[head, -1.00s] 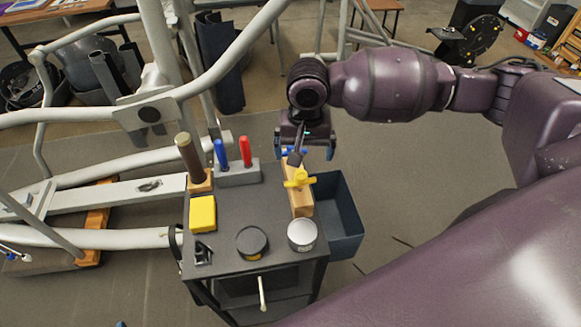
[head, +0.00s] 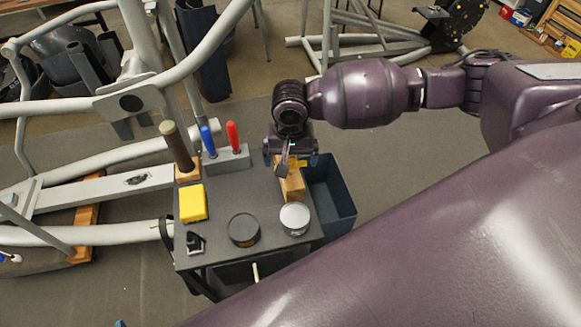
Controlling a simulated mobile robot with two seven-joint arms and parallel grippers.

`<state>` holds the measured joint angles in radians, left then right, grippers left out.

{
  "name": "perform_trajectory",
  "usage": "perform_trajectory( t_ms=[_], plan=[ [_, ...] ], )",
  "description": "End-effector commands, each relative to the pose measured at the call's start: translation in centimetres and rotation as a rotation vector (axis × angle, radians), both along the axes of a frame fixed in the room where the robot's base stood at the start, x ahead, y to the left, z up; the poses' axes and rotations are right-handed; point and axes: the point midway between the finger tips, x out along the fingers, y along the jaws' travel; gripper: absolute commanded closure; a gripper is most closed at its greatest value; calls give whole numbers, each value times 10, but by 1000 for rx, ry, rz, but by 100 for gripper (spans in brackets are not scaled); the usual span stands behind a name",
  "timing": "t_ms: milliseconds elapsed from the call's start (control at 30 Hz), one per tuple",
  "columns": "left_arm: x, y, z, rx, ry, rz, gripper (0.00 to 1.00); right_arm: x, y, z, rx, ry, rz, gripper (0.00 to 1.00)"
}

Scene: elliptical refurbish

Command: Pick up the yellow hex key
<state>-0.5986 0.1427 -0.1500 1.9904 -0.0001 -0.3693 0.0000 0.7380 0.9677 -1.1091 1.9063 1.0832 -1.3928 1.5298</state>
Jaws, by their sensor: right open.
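The yellow hex key (head: 302,162) sits at the wooden block (head: 292,188) on the right side of the dark cart top. Only a small yellow part of it shows, because my right gripper covers the rest. My right gripper (head: 291,160) is open, with its blue-tipped fingers to either side of the block's far end. It is over or around the hex key; the picture does not show whether it touches it. My left gripper is not in view.
The cart top (head: 222,205) also holds a yellow block (head: 193,203), a black round tin (head: 243,229), a silver-lidded tin (head: 295,217), red and blue handled tools in a grey holder (head: 228,158), and a dark-handled tool (head: 178,147). A dark bin (head: 335,190) hangs at the right.

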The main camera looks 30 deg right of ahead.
Motion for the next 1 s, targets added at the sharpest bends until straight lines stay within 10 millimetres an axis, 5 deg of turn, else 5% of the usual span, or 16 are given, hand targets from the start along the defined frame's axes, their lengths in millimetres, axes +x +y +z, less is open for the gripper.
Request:
perform_trajectory(
  t_ms=[133, 367, 667, 1000],
  plan=[
    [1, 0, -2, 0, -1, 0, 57, 0, 0, -17, 0, 0, 0, 0],
    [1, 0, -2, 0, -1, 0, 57, 0, 0, -17, 0, -1, 1, 0],
    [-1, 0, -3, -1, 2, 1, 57, 0, 0, -17, 0, 0, 0, 46],
    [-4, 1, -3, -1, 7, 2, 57, 0, 0, -11, 0, -1, 0, 46]
  ],
)
